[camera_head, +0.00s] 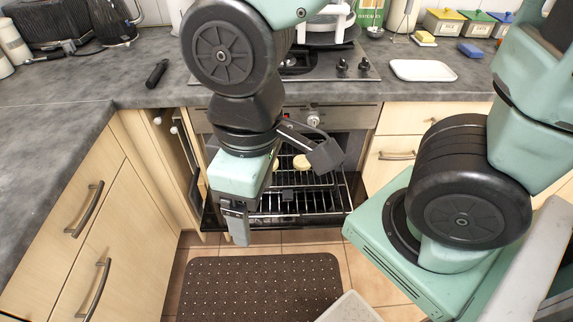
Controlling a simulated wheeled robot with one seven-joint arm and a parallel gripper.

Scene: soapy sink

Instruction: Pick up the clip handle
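A small dark elongated piece (157,73), which looks like the clip handle, lies on the grey countertop left of the hob. It lies slanted, apart from other things. My gripper (238,228) hangs low in front of the open oven, pointing down. It is well below and to the right of the handle, apart from it. The fingers are seen nearly edge-on, so I cannot tell whether they are open or shut. No held object shows.
The oven door is down, with a wire rack (300,200) out and pale round pieces inside. A pale pot (325,30) stands on the hob (325,65). A white tray (422,70) lies right of it. A dark mat (262,288) covers the floor. The counter around the handle is clear.

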